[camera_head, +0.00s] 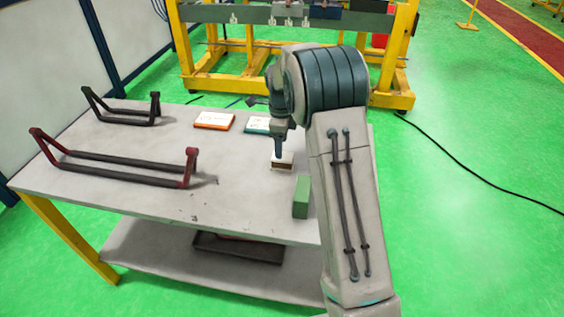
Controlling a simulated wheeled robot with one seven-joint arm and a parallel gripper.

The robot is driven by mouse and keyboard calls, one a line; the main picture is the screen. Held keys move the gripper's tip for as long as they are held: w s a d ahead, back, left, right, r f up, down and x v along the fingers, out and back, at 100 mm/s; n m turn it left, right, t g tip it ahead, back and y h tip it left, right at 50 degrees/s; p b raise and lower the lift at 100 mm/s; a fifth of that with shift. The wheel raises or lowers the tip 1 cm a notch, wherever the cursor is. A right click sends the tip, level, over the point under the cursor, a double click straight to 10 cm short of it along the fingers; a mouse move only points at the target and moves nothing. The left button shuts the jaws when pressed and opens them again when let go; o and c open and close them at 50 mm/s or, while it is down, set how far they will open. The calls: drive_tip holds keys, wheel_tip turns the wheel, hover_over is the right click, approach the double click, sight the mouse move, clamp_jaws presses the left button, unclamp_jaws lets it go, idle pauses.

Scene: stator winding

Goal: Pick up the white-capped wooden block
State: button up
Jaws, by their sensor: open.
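The white-capped wooden block (282,165) is on the grey table (235,205), toward its right side. It has a brown body and a pale top. My gripper (279,150) is right above and at the block, pointing down, with a finger overlapping the block in this view. The gripper is open. The far finger is hidden, and I cannot tell whether the fingers touch the block.
A green block (301,197) stands close in front. An orange-edged box (214,120) and a teal-edged box (257,125) lie behind. A red-ended rack (120,168) and a black rack (122,112) stand left. The table's middle is clear.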

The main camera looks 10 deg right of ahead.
sight(283, 162)
drive_tip(key=f, duration=0.4)
drive_tip(key=shift+s+d+f, duration=0.15)
drive_tip(key=shift+s+f, duration=0.25)
drive_tip(key=shift+f, duration=0.4)
drive_tip(key=c, duration=1.1)
